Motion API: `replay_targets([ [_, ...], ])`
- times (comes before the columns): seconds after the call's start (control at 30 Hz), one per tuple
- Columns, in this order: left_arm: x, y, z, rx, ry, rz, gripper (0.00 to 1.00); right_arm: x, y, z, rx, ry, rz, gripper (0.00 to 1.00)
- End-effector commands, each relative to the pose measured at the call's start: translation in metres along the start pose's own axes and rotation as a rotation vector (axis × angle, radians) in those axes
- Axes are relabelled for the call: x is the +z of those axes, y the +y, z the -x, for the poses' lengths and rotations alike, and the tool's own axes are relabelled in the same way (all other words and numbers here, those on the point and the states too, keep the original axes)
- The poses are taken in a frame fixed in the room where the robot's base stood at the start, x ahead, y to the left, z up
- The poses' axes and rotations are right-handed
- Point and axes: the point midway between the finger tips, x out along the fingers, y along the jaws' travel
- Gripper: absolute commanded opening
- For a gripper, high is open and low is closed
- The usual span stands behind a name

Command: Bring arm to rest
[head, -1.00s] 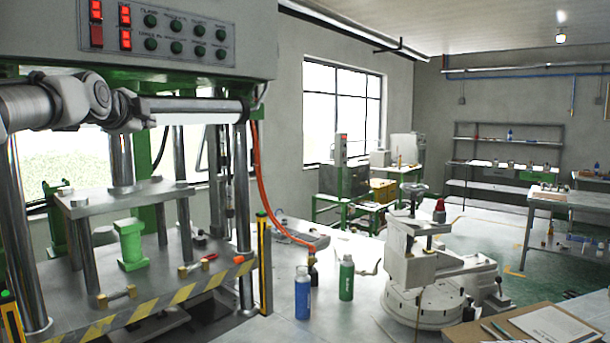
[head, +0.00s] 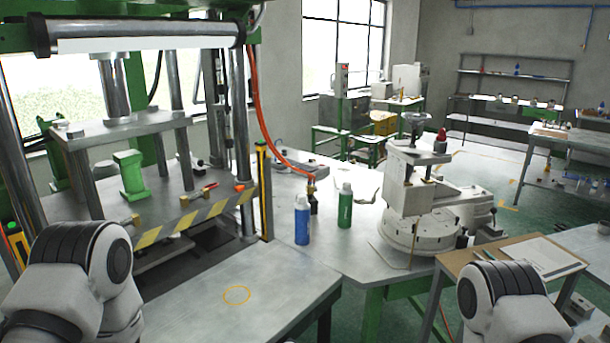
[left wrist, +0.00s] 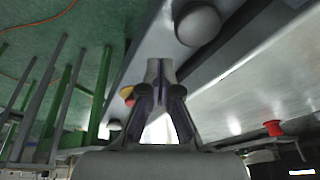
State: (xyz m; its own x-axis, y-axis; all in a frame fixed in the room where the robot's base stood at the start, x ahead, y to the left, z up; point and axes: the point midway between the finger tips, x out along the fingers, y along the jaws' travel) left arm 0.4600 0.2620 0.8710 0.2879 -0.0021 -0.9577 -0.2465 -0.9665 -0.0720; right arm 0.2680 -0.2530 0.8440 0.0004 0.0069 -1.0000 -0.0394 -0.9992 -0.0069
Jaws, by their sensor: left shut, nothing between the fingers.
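My left gripper (left wrist: 160,76) shows in the left wrist view with its two fingers together and nothing between them. In the head view only a white and black link of my left arm (head: 78,270) shows at the lower left; the gripper itself is out of that view. A similar link of my right arm (head: 505,300) shows at the lower right, and my right gripper is in neither view.
A bare grey table (head: 225,300) with an orange ring lies in front. A blue bottle (head: 302,220), a green bottle (head: 345,206) and a white machine (head: 420,215) stand behind it.

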Motion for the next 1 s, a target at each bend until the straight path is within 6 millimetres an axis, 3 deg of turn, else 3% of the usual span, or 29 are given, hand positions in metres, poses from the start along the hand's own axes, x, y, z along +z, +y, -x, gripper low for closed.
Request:
replay_targets([
  [0.03,0.033,0.011,-0.001,0.014,-0.051,0.040,0.00,0.000,0.000,0.000,0.000,0.000,0.000,0.00],
  [0.1,0.074,0.024,0.001,0.026,-0.111,0.104,0.00,0.000,0.000,0.000,0.000,0.000,0.000,0.00],
  [0.37,0.193,0.061,0.030,0.038,-0.309,0.308,0.00,0.000,0.000,-0.003,0.000,0.000,0.000,0.00],
  [0.4,0.194,0.060,0.001,0.037,-0.294,0.304,0.00,-0.001,0.000,-0.030,0.000,0.002,0.000,0.00],
  [0.53,0.203,0.063,-0.036,0.037,-0.292,0.301,0.00,0.001,0.001,-0.070,0.000,-0.002,0.000,0.00],
  [0.67,0.210,0.065,-0.063,0.037,-0.291,0.300,0.00,0.000,0.001,-0.098,0.000,-0.001,0.000,0.00],
  [1.0,0.212,0.065,-0.069,0.037,-0.291,0.299,0.00,0.000,0.001,-0.103,0.000,0.000,0.000,0.00],
])
